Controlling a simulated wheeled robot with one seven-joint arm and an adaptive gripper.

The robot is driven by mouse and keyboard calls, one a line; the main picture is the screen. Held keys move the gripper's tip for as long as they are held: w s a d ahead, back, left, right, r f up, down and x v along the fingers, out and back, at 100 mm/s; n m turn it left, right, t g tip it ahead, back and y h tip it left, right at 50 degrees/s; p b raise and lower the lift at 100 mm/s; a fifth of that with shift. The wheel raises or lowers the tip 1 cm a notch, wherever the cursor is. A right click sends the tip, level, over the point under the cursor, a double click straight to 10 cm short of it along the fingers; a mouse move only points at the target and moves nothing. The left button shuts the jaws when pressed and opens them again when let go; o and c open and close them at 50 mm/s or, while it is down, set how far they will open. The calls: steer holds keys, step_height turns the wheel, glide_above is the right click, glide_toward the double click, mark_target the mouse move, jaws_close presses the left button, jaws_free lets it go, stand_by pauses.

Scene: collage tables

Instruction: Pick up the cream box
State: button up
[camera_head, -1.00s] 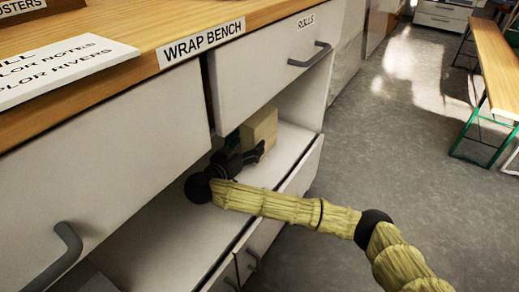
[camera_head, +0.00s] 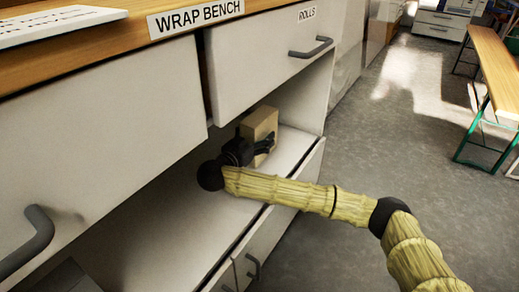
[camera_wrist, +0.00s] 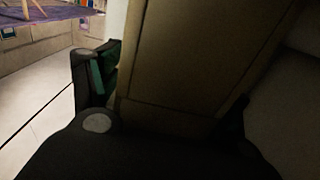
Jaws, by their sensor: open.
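The cream box (camera_head: 262,122) stands upright on the open shelf under the ROLLS drawer. My gripper (camera_head: 257,142) is at the box, with one dark finger along its near side; the far finger is mostly hidden. In the wrist view the box (camera_wrist: 190,55) fills the middle, in shadow, between the two fingers of my open gripper (camera_wrist: 165,100). The left finger stands beside the box with a small gap. The right finger shows only as a dark edge, and I cannot tell whether it touches.
The drawer fronts (camera_head: 265,55) hang just above the shelf (camera_head: 160,235), which is bare left of my gripper. A low front panel (camera_head: 302,185) edges the shelf at the right. The grey floor (camera_head: 400,130) is open up to a wooden bench (camera_head: 497,70).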

steer(key=shift+c, duration=0.2)
steer(key=c, duration=1.4)
steer(key=shift+r, duration=0.15)
